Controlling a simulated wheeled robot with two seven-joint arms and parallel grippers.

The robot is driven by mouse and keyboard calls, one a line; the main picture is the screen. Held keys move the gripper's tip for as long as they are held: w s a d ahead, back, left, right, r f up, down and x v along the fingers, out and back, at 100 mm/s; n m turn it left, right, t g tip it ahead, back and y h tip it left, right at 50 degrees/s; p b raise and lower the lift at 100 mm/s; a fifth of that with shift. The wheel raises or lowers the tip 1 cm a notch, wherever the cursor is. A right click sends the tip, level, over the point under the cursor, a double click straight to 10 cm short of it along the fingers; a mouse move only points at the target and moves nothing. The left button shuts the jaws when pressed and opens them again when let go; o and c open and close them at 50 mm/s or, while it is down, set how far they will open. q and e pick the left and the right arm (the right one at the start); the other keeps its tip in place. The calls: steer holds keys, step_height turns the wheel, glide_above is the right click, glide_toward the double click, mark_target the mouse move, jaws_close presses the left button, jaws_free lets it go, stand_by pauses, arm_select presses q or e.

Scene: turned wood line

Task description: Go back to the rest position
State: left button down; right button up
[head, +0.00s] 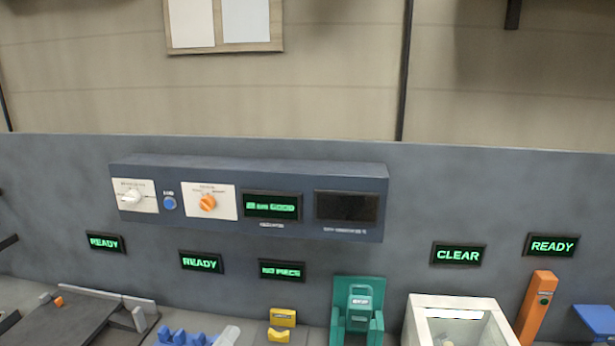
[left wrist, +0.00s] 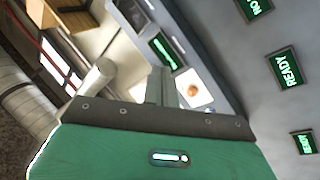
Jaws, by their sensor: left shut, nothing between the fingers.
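My left gripper (left wrist: 162,86) shows in the left wrist view, with its green body and dark grey front plate filling the lower part. Its grey fingers are together, with nothing seen between them. They stand in front of the control box (left wrist: 130,15) on the wall, apart from it as far as I can tell. In the head view I cannot make out the left gripper clearly. My right gripper is in neither view.
The control box (head: 300,225) with an orange knob (head: 207,203) is on the grey back panel (head: 420,190). Below are several lit signs, a teal fixture (head: 358,305), a yellow block (head: 282,320), a white open bin (head: 415,320) and an orange post (head: 538,300).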

arm_select(q)
steer(key=s+a+f+m+g+y, duration=0.25)
steer(key=s+f+g, duration=0.45)
steer(key=f, duration=0.4)
steer(key=s+a+f+m+g+y, duration=0.1)
steer(key=s+f+m+g+y, duration=0.15)
steer(key=s+f+g, duration=0.5)
steer(key=s+a+f+n+y, duration=0.2)
steer(key=s+a+f+y, duration=0.2)
steer(key=s+a+f, duration=0.4)
step_height(320, 180, down, 33)
steer(key=s+d+g+b, duration=0.2)
steer(key=d, duration=0.1)
steer(key=s+a+f, duration=0.2)
steer(key=s+f, duration=0.7)
steer(key=f, duration=0.1)
steer(key=s+a+f+g, duration=0.1)
steer(key=s+f, duration=0.8)
steer(key=shift+s+a+f+m+y+b, duration=0.2)
steer(key=shift+a+f+m+y+b, duration=0.1)
steer(key=shift+a+f+m+b, duration=0.1)
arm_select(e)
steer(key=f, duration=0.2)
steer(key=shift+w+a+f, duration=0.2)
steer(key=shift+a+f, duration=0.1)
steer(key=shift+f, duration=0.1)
